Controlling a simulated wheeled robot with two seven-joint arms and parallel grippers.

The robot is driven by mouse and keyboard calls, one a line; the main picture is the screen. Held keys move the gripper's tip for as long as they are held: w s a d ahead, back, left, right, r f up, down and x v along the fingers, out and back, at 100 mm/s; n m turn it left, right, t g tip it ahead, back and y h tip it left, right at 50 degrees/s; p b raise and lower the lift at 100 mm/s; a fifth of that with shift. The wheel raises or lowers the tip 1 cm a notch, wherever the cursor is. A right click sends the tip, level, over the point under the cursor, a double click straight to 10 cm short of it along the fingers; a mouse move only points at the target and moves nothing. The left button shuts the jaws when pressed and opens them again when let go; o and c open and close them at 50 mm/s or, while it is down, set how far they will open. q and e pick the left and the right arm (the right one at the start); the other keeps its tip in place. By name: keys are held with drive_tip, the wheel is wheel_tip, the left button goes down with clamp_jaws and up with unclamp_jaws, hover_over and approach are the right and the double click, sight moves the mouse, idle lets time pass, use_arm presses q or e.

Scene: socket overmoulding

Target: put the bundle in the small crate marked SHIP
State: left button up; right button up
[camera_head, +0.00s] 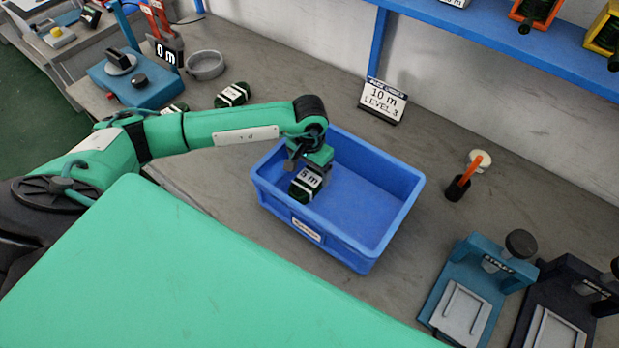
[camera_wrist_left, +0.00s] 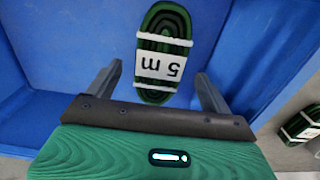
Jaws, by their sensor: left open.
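The bundle (camera_head: 306,184) is a dark green coil with white bands and a "5 m" label. It is inside the blue crate (camera_head: 395,225), near its left end; I cannot tell whether it rests on the floor. The crate has a small label (camera_head: 307,229) on its front wall, too small to read. My left gripper (camera_head: 309,165) reaches down into the crate over the bundle. In the left wrist view the bundle (camera_wrist_left: 165,55) lies between and beyond the open fingers, with gaps on both sides. My right gripper is not in view.
Another green bundle (camera_head: 232,95) lies on the grey bench left of the crate. A "10 m LEVEL 3" sign (camera_head: 383,101) stands behind it. A black cup (camera_head: 457,188) and a teal stamp stand (camera_head: 478,285) are at right. A blue shelf (camera_head: 480,25) runs above.

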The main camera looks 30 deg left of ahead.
sight(310, 177)
use_arm(q)
wheel_tip(310, 177, up, 8)
drive_tip(key=b, duration=0.1)
drive_tip(key=shift+b, duration=0.35)
drive_tip(key=shift+f, duration=0.1)
